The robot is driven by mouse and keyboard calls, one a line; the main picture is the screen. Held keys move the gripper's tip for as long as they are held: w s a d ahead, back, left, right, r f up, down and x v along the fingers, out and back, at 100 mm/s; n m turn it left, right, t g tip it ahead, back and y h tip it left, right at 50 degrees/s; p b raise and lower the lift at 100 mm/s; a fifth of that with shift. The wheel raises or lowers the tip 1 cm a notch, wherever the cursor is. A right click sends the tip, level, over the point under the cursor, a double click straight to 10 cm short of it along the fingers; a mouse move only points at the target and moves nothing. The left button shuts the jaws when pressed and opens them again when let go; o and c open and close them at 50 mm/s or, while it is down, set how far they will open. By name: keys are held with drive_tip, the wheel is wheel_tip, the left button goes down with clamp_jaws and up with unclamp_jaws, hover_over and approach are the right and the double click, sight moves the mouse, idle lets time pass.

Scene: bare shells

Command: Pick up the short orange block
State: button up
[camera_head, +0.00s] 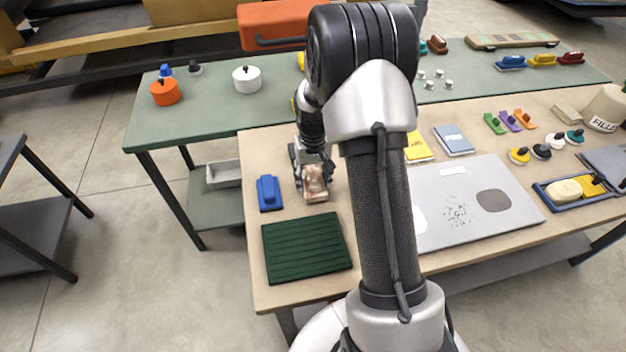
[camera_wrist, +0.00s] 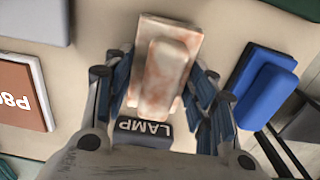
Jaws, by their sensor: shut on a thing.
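A short block in mottled pale orange and cream (camera_head: 316,184), with a raised grip on top, is between the fingers of my gripper (camera_head: 313,172) near the left end of the wooden table. In the wrist view the block (camera_wrist: 166,72) fills the space between the two fingers of my gripper (camera_wrist: 165,98), which are shut on its sides. I cannot tell whether it touches the table or is just above it. A dark block lettered LAMP (camera_wrist: 144,132) shows close by the held block in the wrist view.
A blue block (camera_head: 269,193) stands left of my gripper, also in the wrist view (camera_wrist: 266,88). A dark green ribbed mat (camera_head: 305,248) lies in front. A brown P80 piece (camera_wrist: 22,92) lies at the wrist view's left. A grey panel (camera_head: 465,205) is right of my arm.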

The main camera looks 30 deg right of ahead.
sight(313, 175)
wheel_tip(313, 175, up, 19)
drive_tip(key=p, duration=0.5)
drive_tip(key=shift+r, duration=0.15)
drive_tip(key=o, duration=0.6)
drive_tip(key=shift+c, duration=0.2)
drive_tip(key=c, duration=0.4)
